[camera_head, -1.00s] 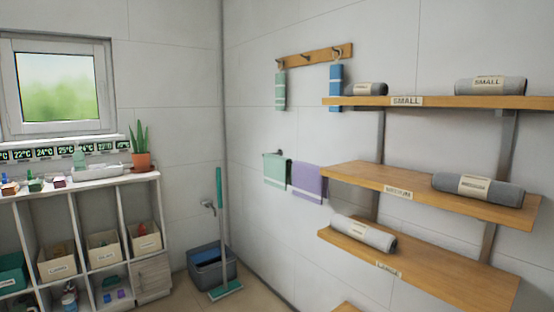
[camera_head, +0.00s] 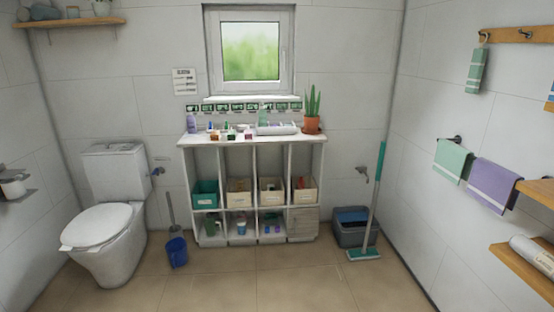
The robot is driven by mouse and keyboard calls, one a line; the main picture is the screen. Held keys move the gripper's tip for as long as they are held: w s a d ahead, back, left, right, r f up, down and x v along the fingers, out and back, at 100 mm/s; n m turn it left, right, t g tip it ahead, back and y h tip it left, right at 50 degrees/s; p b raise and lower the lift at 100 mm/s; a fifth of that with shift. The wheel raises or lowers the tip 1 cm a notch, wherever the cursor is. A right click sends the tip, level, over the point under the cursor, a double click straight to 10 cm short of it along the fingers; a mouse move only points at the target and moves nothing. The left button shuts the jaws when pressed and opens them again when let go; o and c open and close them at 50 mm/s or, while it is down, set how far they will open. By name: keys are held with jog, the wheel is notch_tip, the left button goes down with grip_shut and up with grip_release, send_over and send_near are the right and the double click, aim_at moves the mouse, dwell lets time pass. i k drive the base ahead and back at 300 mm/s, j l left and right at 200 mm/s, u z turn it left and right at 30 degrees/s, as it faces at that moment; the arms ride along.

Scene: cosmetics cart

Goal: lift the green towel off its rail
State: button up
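The green towel (camera_head: 453,161) hangs over a wall rail (camera_head: 457,139) on the right wall. It is pale mint green with a lighter band near its lower edge. A purple towel (camera_head: 493,184) hangs just right of it on the same rail. A smaller green striped towel (camera_head: 476,71) hangs from a hook on the wooden hook board (camera_head: 520,36) above. My gripper is not in view.
A grey bucket (camera_head: 352,228) and a green-handled mop (camera_head: 376,200) stand in the corner left of the towels. A white shelf unit (camera_head: 253,143) stands at the back wall, a toilet (camera_head: 110,215) at left. Wooden shelves (camera_head: 527,271) jut out at right. The tiled floor (camera_head: 270,280) is clear.

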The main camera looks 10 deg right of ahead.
aim_at(451, 160)
jog(key=i+u, duration=0.3)
jog(key=i, duration=0.6)
jog(key=i+l+u, duration=0.25)
jog(key=i, duration=0.65)
jog(key=i+z, duration=0.25)
jog(key=i, duration=0.2)
jog(key=i+j+z, duration=0.55)
jog(key=i, duration=0.3)
jog(key=l, duration=0.1)
